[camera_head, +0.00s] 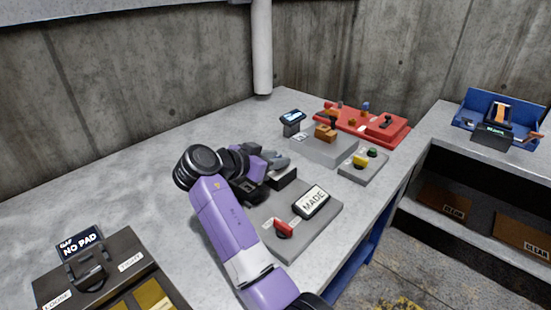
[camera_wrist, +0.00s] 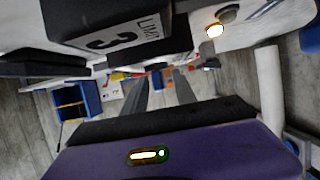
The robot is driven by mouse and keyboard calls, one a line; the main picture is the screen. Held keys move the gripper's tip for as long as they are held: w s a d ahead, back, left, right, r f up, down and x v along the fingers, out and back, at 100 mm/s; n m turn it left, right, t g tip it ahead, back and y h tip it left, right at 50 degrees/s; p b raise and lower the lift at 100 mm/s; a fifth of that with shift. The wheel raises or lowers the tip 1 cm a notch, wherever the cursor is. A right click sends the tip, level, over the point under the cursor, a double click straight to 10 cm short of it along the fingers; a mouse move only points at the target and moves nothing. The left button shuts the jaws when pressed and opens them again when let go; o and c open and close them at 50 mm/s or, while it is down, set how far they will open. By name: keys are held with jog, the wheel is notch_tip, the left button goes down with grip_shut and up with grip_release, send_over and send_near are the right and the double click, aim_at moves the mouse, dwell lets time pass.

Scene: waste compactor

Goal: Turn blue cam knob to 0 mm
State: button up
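My purple arm reaches over the workbench, and my gripper (camera_head: 272,160) is above the grey plate with the red lever. In the wrist view the two grey fingers of my gripper (camera_wrist: 162,92) stand apart with nothing between them. A small blue knob-like piece (camera_head: 365,107) stands on the red tray at the back right, well away from my gripper. It is too small to tell whether it is the blue cam knob, and no scale in millimetres is readable. A display reading "GAP NO PAD" (camera_head: 80,243) stands on the dark device at the front left.
A dark box marked "LIMIT 3" (camera_wrist: 110,35) is close to the fingers. A red tray (camera_head: 345,125) and a yellow-and-green button box (camera_head: 364,165) lie beyond.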

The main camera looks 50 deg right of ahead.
jog(key=shift+v, duration=3.9)
